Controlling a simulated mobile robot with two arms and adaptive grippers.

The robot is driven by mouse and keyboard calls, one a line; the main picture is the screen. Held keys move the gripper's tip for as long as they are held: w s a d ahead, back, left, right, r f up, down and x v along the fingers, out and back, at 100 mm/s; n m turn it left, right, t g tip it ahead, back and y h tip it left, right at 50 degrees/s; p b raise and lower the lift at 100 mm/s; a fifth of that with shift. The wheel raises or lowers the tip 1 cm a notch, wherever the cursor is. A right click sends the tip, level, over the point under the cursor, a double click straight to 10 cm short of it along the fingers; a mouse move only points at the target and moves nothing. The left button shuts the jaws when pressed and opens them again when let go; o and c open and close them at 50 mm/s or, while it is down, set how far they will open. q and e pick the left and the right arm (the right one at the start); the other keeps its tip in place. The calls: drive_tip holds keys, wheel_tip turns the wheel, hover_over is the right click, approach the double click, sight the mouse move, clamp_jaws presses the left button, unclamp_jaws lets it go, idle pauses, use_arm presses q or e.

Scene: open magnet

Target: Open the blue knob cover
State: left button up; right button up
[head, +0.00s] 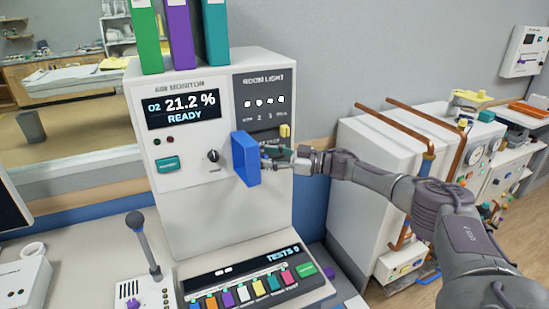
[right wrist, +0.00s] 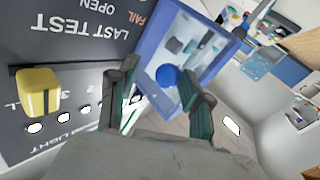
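The blue knob cover (head: 246,160) is on the front of the white machine and stands out at an angle from the panel. In the right wrist view, it shows as a blue-framed clear box (right wrist: 212,38) with a round blue knob (right wrist: 167,77) on it. My right gripper (head: 268,158) is at the cover's right side. In the right wrist view its fingers (right wrist: 158,88) are apart, with the blue knob between them; the right finger is close to the knob, with a gap on the left. My left gripper is not in view.
The machine (head: 185,215) has a lit display (head: 183,108), a black knob (head: 213,156) and a dark panel with a yellow switch (head: 285,131). Folders (head: 180,35) stand on top. A joystick (head: 145,245) and a button panel (head: 250,285) are below. White cabinets with copper pipes (head: 400,130) stand right.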

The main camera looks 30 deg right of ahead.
drive_tip(key=shift+o, duration=0.4)
drive_tip(key=shift+w+a+r, duration=0.25)
drive_tip(key=shift+w+a, duration=0.1)
drive_tip(key=shift+a, duration=0.35)
drive_tip(key=shift+s+d+f, duration=0.1)
drive_tip(key=shift+d, duration=0.15)
drive_tip(key=shift+s+d, duration=0.1)
drive_tip(key=shift+d, duration=0.05)
drive_tip(key=v, duration=1.1)
drive_tip(key=shift+s+d, duration=0.2)
drive_tip(key=shift+s+f, duration=0.1)
